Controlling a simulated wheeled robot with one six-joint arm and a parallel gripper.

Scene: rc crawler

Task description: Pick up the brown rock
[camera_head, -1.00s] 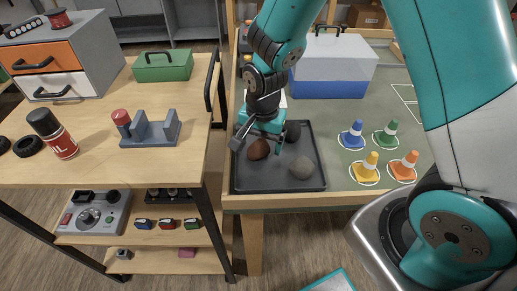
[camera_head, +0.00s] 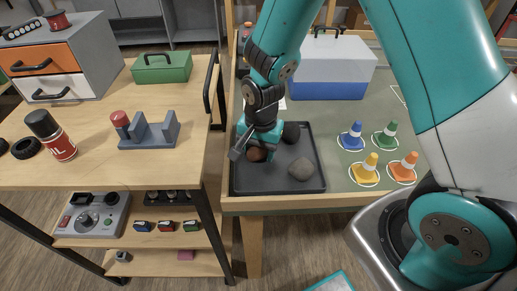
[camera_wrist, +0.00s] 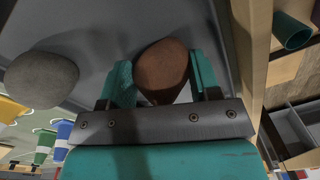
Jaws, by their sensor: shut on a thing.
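The brown rock (camera_wrist: 162,70) sits between the two teal fingers of my gripper (camera_wrist: 162,82) in the wrist view, and the gripper is shut on it. In the head view the brown rock (camera_head: 256,154) shows below my gripper (camera_head: 254,146), partly hidden by it, over the left part of a dark grey tray (camera_head: 262,184). I cannot tell whether the rock still touches the tray floor. A grey rock (camera_head: 301,169) lies in the tray to the right, and a dark rock (camera_head: 291,132) lies behind it.
A blue and white cooler (camera_head: 333,68) stands behind. A wooden bench (camera_head: 180,95) with a grey holder (camera_head: 150,132) is at the left, close to the tray.

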